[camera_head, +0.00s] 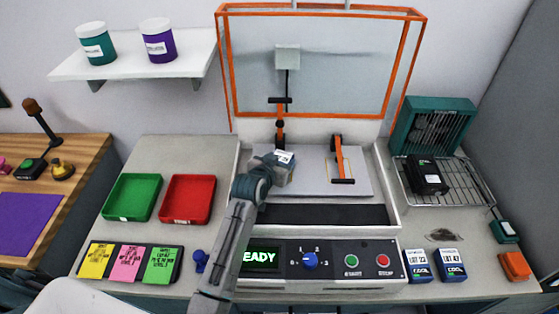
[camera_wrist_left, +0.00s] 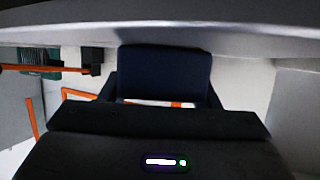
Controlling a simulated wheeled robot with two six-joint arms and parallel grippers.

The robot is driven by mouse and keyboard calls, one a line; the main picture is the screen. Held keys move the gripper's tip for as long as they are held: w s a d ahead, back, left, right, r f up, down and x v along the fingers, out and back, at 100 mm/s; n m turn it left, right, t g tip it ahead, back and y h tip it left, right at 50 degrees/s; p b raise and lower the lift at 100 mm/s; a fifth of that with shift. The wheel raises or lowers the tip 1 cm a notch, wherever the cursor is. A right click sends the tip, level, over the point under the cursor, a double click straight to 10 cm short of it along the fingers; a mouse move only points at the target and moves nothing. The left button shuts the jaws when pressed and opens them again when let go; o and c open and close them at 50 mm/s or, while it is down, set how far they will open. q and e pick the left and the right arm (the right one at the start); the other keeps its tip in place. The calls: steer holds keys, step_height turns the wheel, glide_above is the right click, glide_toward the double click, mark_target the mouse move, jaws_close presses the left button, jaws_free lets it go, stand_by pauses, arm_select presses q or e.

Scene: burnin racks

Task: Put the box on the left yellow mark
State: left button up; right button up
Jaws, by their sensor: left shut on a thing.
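The box (camera_head: 284,157), with a white label on its top, is in my left gripper (camera_head: 274,167) over the left part of the grey plate in the test station. In the left wrist view the box (camera_wrist_left: 165,75) shows dark blue between the fingers. The gripper is shut on it. I cannot tell whether the box touches the plate (camera_head: 312,187). The left yellow mark is not clearly visible; the box and my arm cover that area. My right gripper is not in view.
An orange-framed clear lid (camera_head: 412,55) stands raised behind the plate. Orange clamps stand behind the box (camera_head: 280,133) and to its right (camera_head: 338,160). A control panel (camera_head: 330,262) lies in front. Green (camera_head: 106,203) and red (camera_head: 163,205) trays sit left; a wire rack (camera_head: 465,187) sits right.

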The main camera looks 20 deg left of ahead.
arm_select(q)
steer(key=o, duration=1.1)
steer(key=shift+s, duration=0.1)
steer(key=shift+r, duration=0.1)
steer(key=shift+s, duration=0.25)
steer(key=b+v, duration=0.2)
steer(key=v, duration=0.8)
steer(key=shift+v, duration=0.75)
steer(key=shift+w, duration=0.1)
